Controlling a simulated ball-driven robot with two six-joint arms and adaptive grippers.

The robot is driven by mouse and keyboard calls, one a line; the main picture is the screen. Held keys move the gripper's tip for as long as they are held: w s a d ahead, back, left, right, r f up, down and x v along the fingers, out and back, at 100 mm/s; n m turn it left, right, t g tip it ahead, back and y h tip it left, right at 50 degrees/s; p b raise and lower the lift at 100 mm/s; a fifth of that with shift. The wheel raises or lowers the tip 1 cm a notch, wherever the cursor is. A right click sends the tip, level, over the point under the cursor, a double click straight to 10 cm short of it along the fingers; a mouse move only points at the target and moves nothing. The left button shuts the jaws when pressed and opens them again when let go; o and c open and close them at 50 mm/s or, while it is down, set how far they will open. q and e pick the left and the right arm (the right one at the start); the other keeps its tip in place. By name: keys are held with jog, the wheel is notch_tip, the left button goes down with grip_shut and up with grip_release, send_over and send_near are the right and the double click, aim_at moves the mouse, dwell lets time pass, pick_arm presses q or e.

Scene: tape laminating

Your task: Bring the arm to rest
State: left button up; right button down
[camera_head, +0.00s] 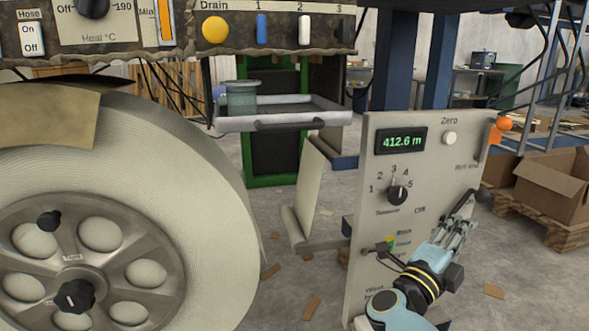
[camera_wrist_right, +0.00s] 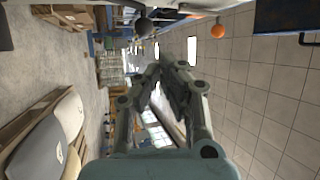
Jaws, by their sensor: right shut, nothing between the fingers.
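My right arm comes in at the lower right of the head view, in pale blue and black. Its gripper (camera_head: 464,214) points up and to the right, in front of the grey control panel (camera_head: 425,150). The fingers are shut with nothing between them. The right wrist view also shows the right gripper (camera_wrist_right: 172,68) with its fingers drawn together and empty. Whether the gripper touches the panel or the black lever (camera_head: 470,200) beside its tips cannot be told. My left gripper is not in view.
A large tape roll (camera_head: 215,190) fills the left. The upper control board (camera_head: 120,38) hangs above it. An orange ball knob (camera_head: 504,123) tops the panel's right edge. Cardboard boxes (camera_head: 553,185) stand at right.

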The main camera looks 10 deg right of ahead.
jog(key=s+f+n+t+y, duration=0.2)
jog(key=s+f+n, duration=0.2)
jog(key=s+f, duration=0.3)
jog(key=s+a+f+n+g+y, duration=0.1)
jog(key=s+a+f+n+y, duration=0.5)
jog(key=n+y, duration=0.35)
jog(key=s+a+f+n+g+y, duration=0.1)
jog(key=s+a+f+n+y, duration=0.55)
jog(key=n, duration=0.45)
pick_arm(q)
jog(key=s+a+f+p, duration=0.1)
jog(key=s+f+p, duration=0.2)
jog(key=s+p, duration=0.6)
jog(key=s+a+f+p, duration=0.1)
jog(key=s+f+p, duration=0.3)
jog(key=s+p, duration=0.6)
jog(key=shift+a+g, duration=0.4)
pick_arm(e)
jog(key=s+d+f+n+g, duration=0.1)
jog(key=s+f+g, duration=0.2)
jog(key=s, duration=0.8)
jog(key=s+d+f+n+g, duration=0.1)
jog(key=s+g, duration=0.3)
jog(key=s, duration=0.7)
jog(key=s+d+f+n+g, duration=0.2)
jog(key=s+d+f+g, duration=0.1)
jog(key=s, duration=0.9)
jog(key=shift+f, duration=0.8)
